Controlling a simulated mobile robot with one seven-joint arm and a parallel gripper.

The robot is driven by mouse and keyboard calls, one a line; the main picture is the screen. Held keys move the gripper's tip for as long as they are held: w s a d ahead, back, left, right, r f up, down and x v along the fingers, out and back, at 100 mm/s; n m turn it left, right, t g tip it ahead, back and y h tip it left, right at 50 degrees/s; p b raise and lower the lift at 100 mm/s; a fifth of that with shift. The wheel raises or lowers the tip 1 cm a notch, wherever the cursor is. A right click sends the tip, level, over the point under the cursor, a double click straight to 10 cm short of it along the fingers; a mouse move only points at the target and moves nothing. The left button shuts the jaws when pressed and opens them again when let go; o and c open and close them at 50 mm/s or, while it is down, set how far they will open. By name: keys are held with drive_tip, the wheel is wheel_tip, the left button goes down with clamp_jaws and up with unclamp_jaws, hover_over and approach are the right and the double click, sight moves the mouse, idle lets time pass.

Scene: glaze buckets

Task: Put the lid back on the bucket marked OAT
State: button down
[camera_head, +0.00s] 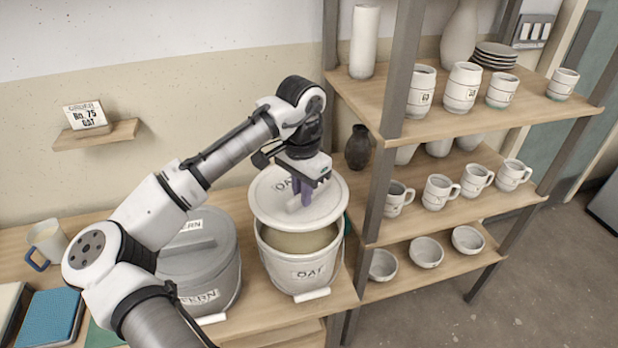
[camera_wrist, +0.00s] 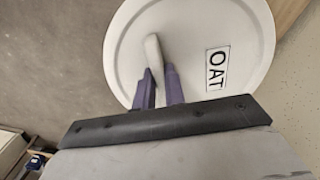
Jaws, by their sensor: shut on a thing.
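The white OAT bucket (camera_head: 297,265) stands on the wooden table, and its front label reads OAT. Its top shows open at the front, with beige contents visible. My gripper (camera_head: 302,192) is shut on the handle of the round white lid (camera_head: 325,208), which is marked OAT. The lid is above the bucket and covers the back part of its opening in the head view; a gap shows at the front. In the wrist view the purple fingers (camera_wrist: 160,90) grip the handle of the lid (camera_wrist: 215,25). The far rim of the bucket is hidden.
A grey lidded bucket marked FERN (camera_head: 190,265) stands left of the OAT bucket. A shelf post (camera_head: 375,200) and shelves of mugs and bowls are close on the right. A dark vase (camera_head: 358,148) stands behind. A mug (camera_head: 47,243) and books (camera_head: 52,318) lie at left.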

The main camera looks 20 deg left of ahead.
drive_tip(key=shift+s+f+b, duration=0.15)
drive_tip(key=shift+f+b, duration=0.6)
drive_tip(key=shift+b, duration=0.15)
wheel_tip(320, 180, down, 3)
drive_tip(key=shift+r+b, duration=0.2)
drive_tip(key=shift+b, duration=1.05)
drive_tip(key=shift+f+b, duration=0.3)
drive_tip(key=shift+f, duration=0.7)
drive_tip(key=shift+p, duration=0.35)
drive_tip(key=shift+f, duration=0.85)
drive_tip(key=c, duration=1.4)
unclamp_jaws()
drive_tip(key=shift+o, duration=0.5)
